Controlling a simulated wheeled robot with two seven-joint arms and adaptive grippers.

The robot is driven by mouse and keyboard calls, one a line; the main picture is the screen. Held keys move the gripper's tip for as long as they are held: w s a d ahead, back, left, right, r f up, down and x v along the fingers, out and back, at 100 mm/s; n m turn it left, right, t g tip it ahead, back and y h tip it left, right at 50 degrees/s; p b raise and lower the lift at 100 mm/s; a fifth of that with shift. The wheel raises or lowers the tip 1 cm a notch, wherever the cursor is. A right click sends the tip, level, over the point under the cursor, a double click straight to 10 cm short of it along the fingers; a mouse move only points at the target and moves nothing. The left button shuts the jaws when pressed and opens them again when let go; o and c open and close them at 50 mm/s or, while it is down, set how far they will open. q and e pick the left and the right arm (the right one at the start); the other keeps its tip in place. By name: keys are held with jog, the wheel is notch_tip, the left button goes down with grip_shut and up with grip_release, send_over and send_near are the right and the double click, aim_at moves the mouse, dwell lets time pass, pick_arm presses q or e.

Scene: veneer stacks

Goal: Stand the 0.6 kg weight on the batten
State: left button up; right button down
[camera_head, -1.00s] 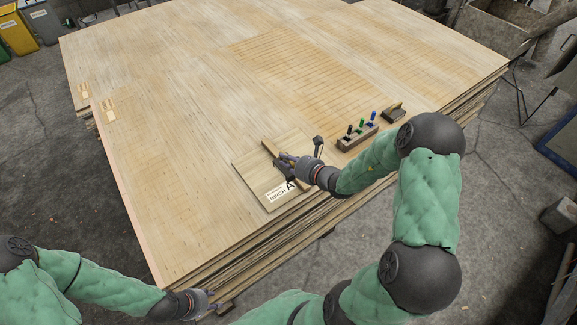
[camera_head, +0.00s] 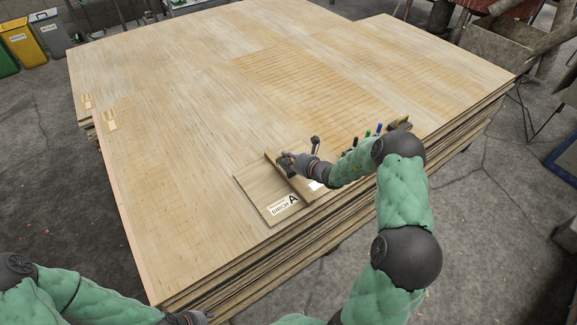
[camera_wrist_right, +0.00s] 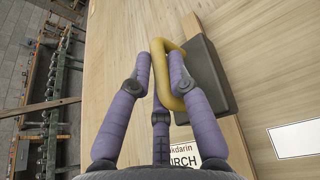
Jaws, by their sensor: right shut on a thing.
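The weight (camera_wrist_right: 208,75) is a dark grey block with a yellow loop handle (camera_wrist_right: 160,62). My right gripper (camera_wrist_right: 160,85) is shut on that handle in the right wrist view. In the head view my right gripper (camera_head: 287,160) is over the batten (camera_head: 273,158), a narrow wooden strip at the right edge of a thin square board (camera_head: 258,185). The gripper largely hides the weight there. The weight overlaps the batten in the wrist view; I cannot tell whether it touches it. My left gripper (camera_head: 207,316) is mostly cut off at the bottom edge.
The board bears a BIRCH A label (camera_head: 284,206), and a white label (camera_head: 316,186) lies right of the batten. A holder with coloured pens (camera_head: 367,134) and a brown block (camera_head: 400,122) are partly behind my right arm.

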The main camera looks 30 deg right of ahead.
jog(key=shift+w+d+f, duration=0.1)
jog(key=shift+w+f, duration=0.1)
jog(key=shift+w, duration=0.05)
notch_tip(320, 180, down, 3)
jog(key=shift+w+d+f+b, duration=0.1)
jog(key=shift+w+f+b, duration=0.1)
jog(key=shift+b, duration=0.85)
jog(key=shift+s+r, duration=0.1)
jog(key=c, duration=1.2)
grip_release()
jog(key=shift+o, duration=0.2)
